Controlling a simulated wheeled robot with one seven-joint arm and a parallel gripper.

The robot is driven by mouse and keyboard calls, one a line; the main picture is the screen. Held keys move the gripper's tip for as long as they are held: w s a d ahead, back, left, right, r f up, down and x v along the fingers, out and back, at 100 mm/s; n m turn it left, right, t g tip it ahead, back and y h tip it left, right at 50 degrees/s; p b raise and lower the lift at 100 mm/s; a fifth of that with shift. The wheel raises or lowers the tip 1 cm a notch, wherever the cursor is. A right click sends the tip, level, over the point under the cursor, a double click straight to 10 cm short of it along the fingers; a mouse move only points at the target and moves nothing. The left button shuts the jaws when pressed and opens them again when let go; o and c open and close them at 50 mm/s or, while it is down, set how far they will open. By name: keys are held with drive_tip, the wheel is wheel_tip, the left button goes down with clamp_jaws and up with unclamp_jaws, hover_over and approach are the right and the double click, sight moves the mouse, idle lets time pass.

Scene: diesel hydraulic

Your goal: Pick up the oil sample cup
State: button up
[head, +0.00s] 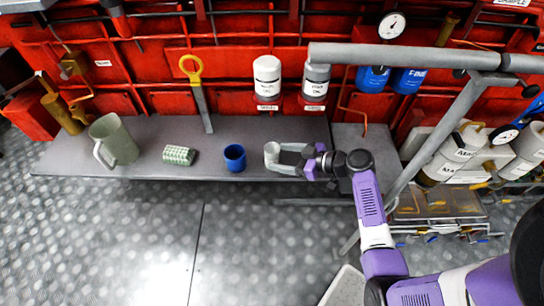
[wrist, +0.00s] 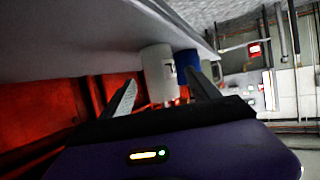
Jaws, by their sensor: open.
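A small whitish cup (head: 270,155), probably the oil sample cup, stands on the grey bench. It also shows in the wrist view (wrist: 157,72), with a dark mark on its side. My gripper (head: 284,157) is open just to its right, fingers pointing left at it. In the wrist view the cup appears between the two open fingertips (wrist: 161,86). I cannot tell whether the fingertips reach around it or stop just short. The gripper holds nothing.
A blue cup (head: 235,159) stands just left of the whitish cup. Farther left are a green-white checked block (head: 179,155) and a grey-green jug (head: 116,142). A yellow-handled tool (head: 198,95) and white bottles (head: 267,80) are behind. A grey pipe (head: 400,56) crosses above right.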

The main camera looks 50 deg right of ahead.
sight(279, 155)
drive_tip(key=x, duration=0.4)
drive_tip(key=shift+w+r, duration=0.15)
drive_tip(key=shift+r, duration=0.1)
drive_tip(key=shift+c, duration=0.4)
drive_tip(key=c, duration=1.3)
